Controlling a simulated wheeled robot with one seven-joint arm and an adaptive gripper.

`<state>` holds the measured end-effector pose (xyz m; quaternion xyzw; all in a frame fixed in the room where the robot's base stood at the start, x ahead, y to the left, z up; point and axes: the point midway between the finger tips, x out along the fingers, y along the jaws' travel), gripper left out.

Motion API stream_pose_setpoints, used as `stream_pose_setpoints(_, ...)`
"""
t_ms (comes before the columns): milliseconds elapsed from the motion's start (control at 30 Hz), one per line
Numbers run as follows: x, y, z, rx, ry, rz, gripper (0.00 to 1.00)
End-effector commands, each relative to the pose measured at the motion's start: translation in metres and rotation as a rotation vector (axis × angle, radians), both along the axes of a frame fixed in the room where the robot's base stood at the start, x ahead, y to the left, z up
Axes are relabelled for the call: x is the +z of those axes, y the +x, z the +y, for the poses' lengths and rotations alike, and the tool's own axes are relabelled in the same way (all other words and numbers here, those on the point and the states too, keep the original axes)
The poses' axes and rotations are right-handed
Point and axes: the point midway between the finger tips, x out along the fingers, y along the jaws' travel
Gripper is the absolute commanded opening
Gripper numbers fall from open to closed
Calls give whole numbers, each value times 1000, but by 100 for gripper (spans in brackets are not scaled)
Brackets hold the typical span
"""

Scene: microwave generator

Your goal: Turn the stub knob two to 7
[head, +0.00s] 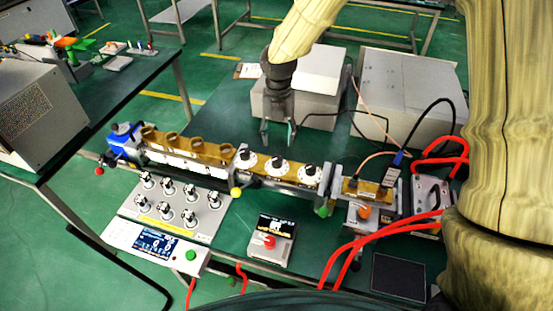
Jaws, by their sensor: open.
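A brass-topped stub tuner (262,175) with three white-rimmed black knobs lies along the row of equipment in the middle of the head view. The middle knob (279,166), which I take as stub knob two, sits between the left knob (246,156) and the right knob (308,173). Its scale marks are too small to read. My gripper (278,137) points down with its fingers apart and empty. In the picture it is just above the left and middle knobs, and no contact with a knob shows. Its exact height is hard to tell.
A brass waveguide (190,148) with several round caps joins on the left. Grey boxes (405,95) stand behind. A panel of several knobs (180,205) and a small red-button unit (272,238) stand in front. Red hoses and cables crowd the right.

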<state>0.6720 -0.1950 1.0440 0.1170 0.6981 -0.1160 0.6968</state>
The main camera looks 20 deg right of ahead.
Motion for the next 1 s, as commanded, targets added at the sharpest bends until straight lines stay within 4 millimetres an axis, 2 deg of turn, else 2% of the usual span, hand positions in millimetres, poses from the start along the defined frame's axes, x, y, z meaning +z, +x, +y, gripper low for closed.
stream_pose_setpoints(167, -15, 0, 3, 3, -2, 4, 51)
stream_pose_setpoints(700, -83, -1, 1, 0, -1, 3, 51)
stream_pose_setpoints(1000, -102, -1, 0, -1, -1, 1, 51)
